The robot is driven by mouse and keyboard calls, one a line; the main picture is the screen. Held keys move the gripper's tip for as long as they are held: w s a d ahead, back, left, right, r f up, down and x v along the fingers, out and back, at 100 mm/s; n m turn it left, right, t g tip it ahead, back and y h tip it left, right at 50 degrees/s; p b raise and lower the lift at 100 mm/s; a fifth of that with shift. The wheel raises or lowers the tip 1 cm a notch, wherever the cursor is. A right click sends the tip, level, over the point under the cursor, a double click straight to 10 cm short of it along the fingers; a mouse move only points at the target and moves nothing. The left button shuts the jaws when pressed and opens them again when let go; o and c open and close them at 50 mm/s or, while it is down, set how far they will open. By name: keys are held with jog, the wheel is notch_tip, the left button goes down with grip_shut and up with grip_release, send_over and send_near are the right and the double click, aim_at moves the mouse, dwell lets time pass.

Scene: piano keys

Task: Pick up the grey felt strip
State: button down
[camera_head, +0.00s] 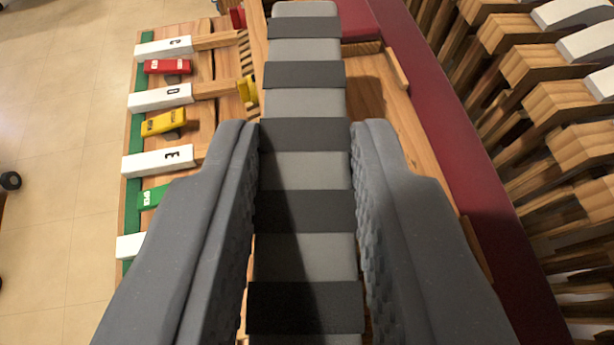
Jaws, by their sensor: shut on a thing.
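The grey felt strip (305,171) is a long piece with alternating light and dark grey bands. It runs from the bottom middle of the view up to the top. My gripper (305,140) has one grey finger on each side of it, with the textured inner pads against its long edges. The gripper is shut on the strip. The strip's far end extends well beyond the fingertips, above a wooden frame (378,100). Its near end is cut off by the bottom of the view.
White piano keys (160,97) marked with letters, and small red, yellow (160,123) and green blocks between them, lie to the left. A dark red rail (440,120) runs along the right. Beyond it are several wooden key parts (540,75). Tiled floor (55,130) shows far left.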

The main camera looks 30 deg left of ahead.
jog(key=s+a+b, duration=0.1)
jog(key=s+a, duration=0.5)
jog(key=s, duration=0.3)
jog(key=shift+r+b, duration=0.3)
jog(key=shift+r, duration=0.15)
